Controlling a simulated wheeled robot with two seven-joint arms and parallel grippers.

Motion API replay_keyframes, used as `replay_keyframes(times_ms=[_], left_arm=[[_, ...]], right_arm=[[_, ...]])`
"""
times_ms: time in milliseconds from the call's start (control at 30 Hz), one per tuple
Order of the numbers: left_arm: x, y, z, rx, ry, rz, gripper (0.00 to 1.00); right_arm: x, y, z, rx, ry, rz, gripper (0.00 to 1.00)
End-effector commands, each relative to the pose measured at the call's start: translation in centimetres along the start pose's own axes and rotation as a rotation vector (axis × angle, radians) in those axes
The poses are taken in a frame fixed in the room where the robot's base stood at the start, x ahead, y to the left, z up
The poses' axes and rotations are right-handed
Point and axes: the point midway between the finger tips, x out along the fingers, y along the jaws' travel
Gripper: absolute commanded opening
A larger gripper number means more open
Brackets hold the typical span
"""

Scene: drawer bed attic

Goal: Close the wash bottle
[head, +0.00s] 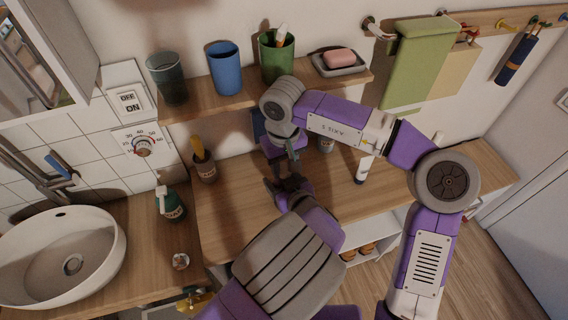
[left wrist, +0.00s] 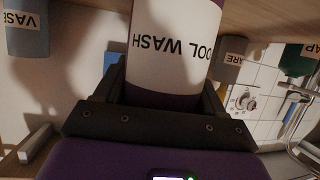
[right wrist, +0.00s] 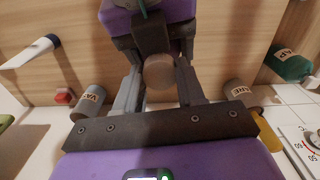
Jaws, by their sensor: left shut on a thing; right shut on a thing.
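The wash bottle (left wrist: 172,45) has a white label reading "OOL WASH", upside down in the left wrist view, and a purple band. My left gripper (left wrist: 165,92) is shut around its body. In the head view the left gripper (head: 290,186) is above the wooden counter, and the bottle is mostly hidden there. My right gripper (right wrist: 158,80) points down over the bottle from above, shut on a round beige-brown cap (right wrist: 159,72). The right gripper also shows in the head view (head: 288,158). I cannot tell how far the cap is seated on the bottle's neck.
A brush holder (head: 204,168) and green soap pump (head: 172,207) stand left, by the sink (head: 112,245). A grey vase (head: 327,145) and white tube (head: 364,168) stand right. Cups and a soap dish (head: 340,65) line the shelf (head: 195,102) above.

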Motion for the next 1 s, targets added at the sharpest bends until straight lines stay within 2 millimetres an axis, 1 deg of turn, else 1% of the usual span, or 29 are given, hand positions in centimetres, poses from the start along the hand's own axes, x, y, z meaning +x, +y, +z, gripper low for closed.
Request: replay_keyframes(times_ms=[67,300,333,467,767,867,1000], left_arm=[[0.0,-0.1,0.0,-0.001,0.0,-0.001,0.0],[0.0,-0.1,0.0,-0.001,0.0,-0.002,0.0],[0.0,-0.1,0.0,-0.001,0.0,-0.002,0.0],[0.0,-0.1,0.0,-0.001,0.0,-0.002,0.0],[0.0,0.0,0.0,-0.001,0.001,-0.001,0.0],[0.0,0.0,0.0,-0.001,0.001,-0.001,0.0],[0.0,0.0,0.0,-0.001,0.001,-0.001,0.0]], right_arm=[[0.0,0.1,0.0,0.029,0.001,0.002,0.02],[0.0,0.1,0.0,0.03,0.001,0.002,0.02],[0.0,0.1,0.0,0.03,0.001,0.002,0.43],[0.0,0.1,0.0,0.029,0.001,0.001,0.63],[-0.2,0.0,0.0,0.028,0.001,0.001,0.64],[-1.2,0.0,-0.1,0.028,0.004,0.0,0.64],[-3.2,0.0,-0.1,0.028,0.003,0.0,0.64]])
